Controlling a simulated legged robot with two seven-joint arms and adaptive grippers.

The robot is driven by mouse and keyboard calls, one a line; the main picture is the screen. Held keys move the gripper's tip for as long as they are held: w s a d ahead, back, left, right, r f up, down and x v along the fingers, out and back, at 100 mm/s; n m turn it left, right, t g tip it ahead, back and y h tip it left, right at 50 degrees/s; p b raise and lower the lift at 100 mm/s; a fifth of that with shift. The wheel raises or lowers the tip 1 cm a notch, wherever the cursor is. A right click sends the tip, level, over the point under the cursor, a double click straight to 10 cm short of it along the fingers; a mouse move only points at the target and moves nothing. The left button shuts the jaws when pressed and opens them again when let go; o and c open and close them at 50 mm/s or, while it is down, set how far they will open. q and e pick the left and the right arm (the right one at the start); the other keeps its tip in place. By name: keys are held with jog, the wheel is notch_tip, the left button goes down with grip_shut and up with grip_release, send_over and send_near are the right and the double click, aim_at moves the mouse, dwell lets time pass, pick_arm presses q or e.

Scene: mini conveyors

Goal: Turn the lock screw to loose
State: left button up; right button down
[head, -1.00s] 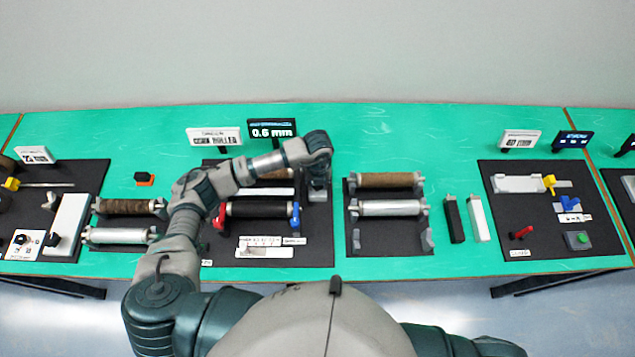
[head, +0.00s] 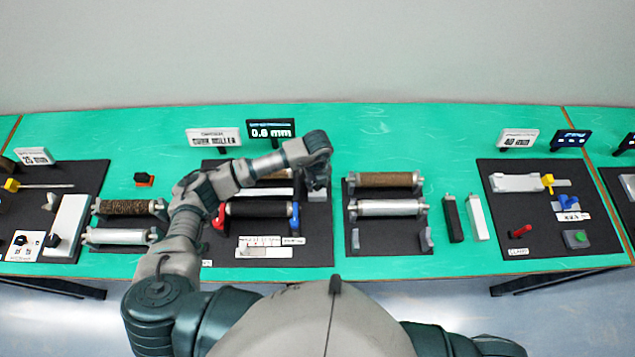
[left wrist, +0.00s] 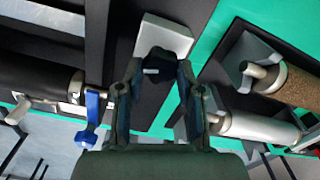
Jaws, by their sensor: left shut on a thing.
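The black lock screw knob (left wrist: 159,60) stands on a light grey block (left wrist: 168,32) in the left wrist view. My left gripper (left wrist: 160,74) has its two fingers on either side of the knob and is shut on it. In the head view my left gripper (head: 317,183) is over the right back part of the dark middle board, at the grey block (head: 318,196). The knob is hidden there by the gripper. Which way the screw is turned cannot be told. My right gripper is not in view.
A black roller (head: 258,209) with a blue lever (head: 294,215) and a red lever (head: 219,216) lies close to the left arm. A board with brown and silver rollers (head: 388,207) is to the right. A display (head: 270,129) stands behind.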

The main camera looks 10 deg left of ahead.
pick_arm(q)
jog(key=o, duration=1.1)
jog(key=shift+w+r, duration=0.25)
jog(key=shift+w, duration=0.05)
jog(key=shift+c, duration=0.2)
jog(key=shift+o, duration=0.5)
jog(key=shift+f, duration=0.2)
jog(key=shift+s, duration=0.1)
notch_tip(320, 180, up, 12)
jog(key=shift+f, duration=0.1)
